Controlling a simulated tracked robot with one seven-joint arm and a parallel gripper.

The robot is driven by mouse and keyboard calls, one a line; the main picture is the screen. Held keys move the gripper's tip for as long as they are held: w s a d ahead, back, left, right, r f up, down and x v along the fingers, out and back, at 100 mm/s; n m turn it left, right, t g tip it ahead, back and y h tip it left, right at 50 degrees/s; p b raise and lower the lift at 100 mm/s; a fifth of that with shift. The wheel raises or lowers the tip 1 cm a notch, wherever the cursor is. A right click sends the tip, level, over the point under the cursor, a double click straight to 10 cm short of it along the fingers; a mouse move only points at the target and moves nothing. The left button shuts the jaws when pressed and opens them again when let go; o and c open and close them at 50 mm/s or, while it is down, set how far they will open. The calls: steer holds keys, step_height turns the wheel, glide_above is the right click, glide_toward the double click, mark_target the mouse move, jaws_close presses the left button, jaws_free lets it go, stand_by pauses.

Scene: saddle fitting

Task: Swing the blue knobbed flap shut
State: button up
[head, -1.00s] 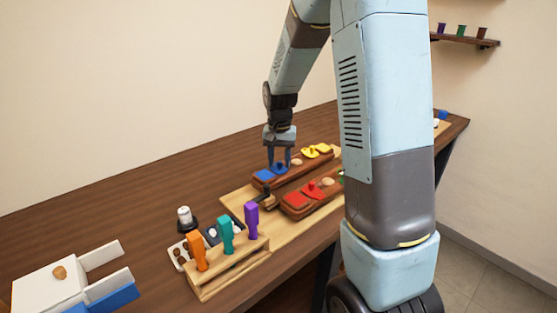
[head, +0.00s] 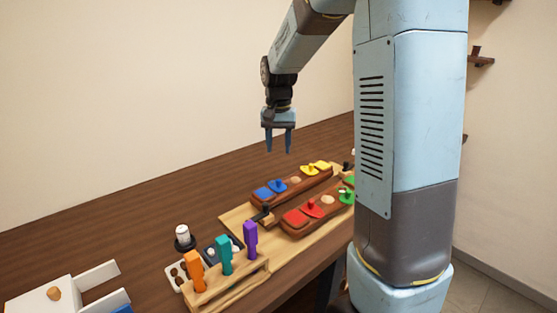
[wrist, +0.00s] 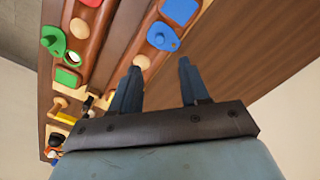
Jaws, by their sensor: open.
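The blue knobbed flap (head: 277,185) lies on the rear dark wooden block, beside a blue square (head: 263,194). In the wrist view the flap (wrist: 163,37) is a rounded plate with a round knob, in line with the blue square (wrist: 180,10) and a tan knob. No open hole shows beside it. My gripper (head: 279,151) is open and empty, in the air above the flap and apart from it. In the wrist view its two fingers (wrist: 158,68) point toward the block, with nothing between them.
A yellow flap (head: 309,170) is on the same block. The front block carries a red flap (head: 312,207) and a green flap (wrist: 52,40), which sits beside an open hole. A rack with orange, teal and purple handles (head: 250,239) stands nearer. The table behind is clear.

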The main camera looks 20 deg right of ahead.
steer(key=shift+r, duration=1.2)
steer(key=s+r+n+t, duration=0.2)
steer(key=s+r, duration=0.1)
steer(key=s, duration=1.1)
steer(key=s+r+n+t, duration=0.2)
steer(key=s+r+t, duration=0.1)
steer(key=s, duration=1)
steer(key=shift+s+r+n+t, duration=0.3)
steer(key=shift+s+r, duration=0.05)
steer(key=shift+r, duration=0.2)
